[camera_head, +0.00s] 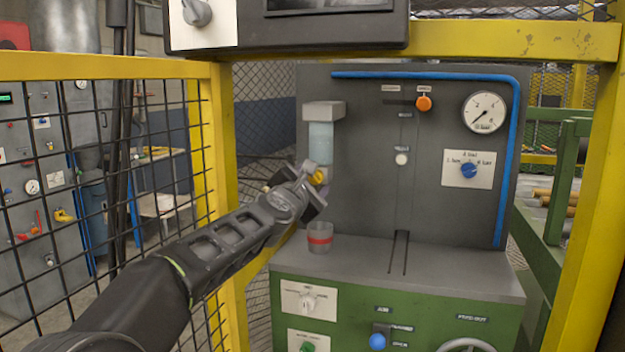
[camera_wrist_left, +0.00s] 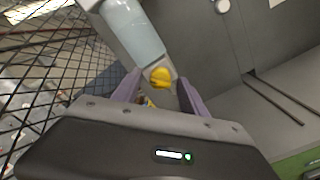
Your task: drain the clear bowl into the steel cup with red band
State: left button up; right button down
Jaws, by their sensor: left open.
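The clear bowl (camera_head: 321,140) is a see-through filter bowl under a grey block on the panel's left side; it also shows in the left wrist view (camera_wrist_left: 137,40). A yellow knob (camera_head: 319,177) sits at its lower end and shows in the left wrist view (camera_wrist_left: 160,77). The steel cup with red band (camera_head: 320,240) stands upright on the grey ledge below the bowl. My left gripper (camera_head: 314,186) is open at the yellow knob, with its fingers (camera_wrist_left: 158,90) on either side of it. I cannot tell if they touch it. My right gripper is not in view.
A yellow post (camera_head: 222,150) and mesh fence stand close left of my left arm. The panel carries an orange knob (camera_head: 424,103), a gauge (camera_head: 483,112) and a blue knob (camera_head: 469,171). The grey ledge (camera_head: 450,280) right of the cup is clear apart from a slot.

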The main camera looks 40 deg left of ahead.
pick_arm(q)
jog(key=shift+c, duration=0.4)
grip_shut()
jog(key=shift+m, duration=0.4)
jog(key=m, duration=0.3)
jog(key=m+p, duration=0.1)
jog(key=m, duration=0.4)
jog(key=m+p, duration=0.1)
jog(key=m, duration=0.4)
jog(key=shift+m+p, duration=0.55)
jog(key=shift+m, duration=1.55)
